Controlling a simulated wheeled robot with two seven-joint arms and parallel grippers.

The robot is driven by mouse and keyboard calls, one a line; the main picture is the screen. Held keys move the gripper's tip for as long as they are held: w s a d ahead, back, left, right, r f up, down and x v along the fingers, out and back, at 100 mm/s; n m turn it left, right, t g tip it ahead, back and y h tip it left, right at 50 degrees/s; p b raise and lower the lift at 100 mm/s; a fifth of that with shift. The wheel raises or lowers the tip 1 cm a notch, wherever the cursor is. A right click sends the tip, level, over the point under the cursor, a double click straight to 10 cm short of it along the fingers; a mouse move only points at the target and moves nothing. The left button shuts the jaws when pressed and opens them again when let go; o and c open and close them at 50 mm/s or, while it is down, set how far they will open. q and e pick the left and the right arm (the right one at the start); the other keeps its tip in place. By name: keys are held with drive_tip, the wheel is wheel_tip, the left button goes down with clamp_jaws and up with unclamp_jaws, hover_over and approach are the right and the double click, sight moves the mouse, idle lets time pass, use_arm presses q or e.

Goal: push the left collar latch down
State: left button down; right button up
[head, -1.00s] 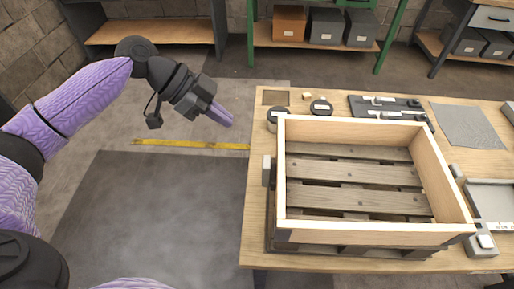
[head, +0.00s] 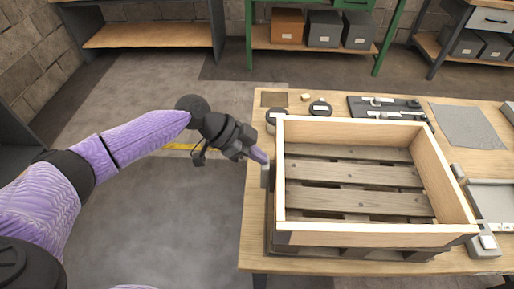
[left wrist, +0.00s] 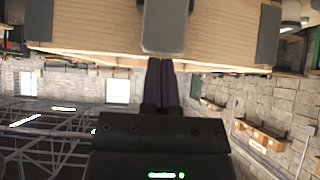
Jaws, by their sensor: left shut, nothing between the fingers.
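The wooden pallet collar (head: 365,232) sits on a slatted pallet (head: 350,173) on the workbench. The left collar latch (head: 265,178) is a small grey block on the outside of the collar's left wall. In the left wrist view the latch (left wrist: 165,25) stands upright against the pale wood. My left gripper (head: 262,157) is shut and empty, its purple fingertips at the upper part of the latch. In the left wrist view the shut fingertips (left wrist: 160,62) are at the latch's near end; I cannot tell whether they touch. My right gripper is not in view.
Round dark-lidded tins (head: 320,108) and a black tool tray (head: 388,107) lie behind the collar. A grey sheet (head: 468,125) lies at the back right. A grey frame-like device (head: 490,205) stands right of the collar. The floor left of the bench is open.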

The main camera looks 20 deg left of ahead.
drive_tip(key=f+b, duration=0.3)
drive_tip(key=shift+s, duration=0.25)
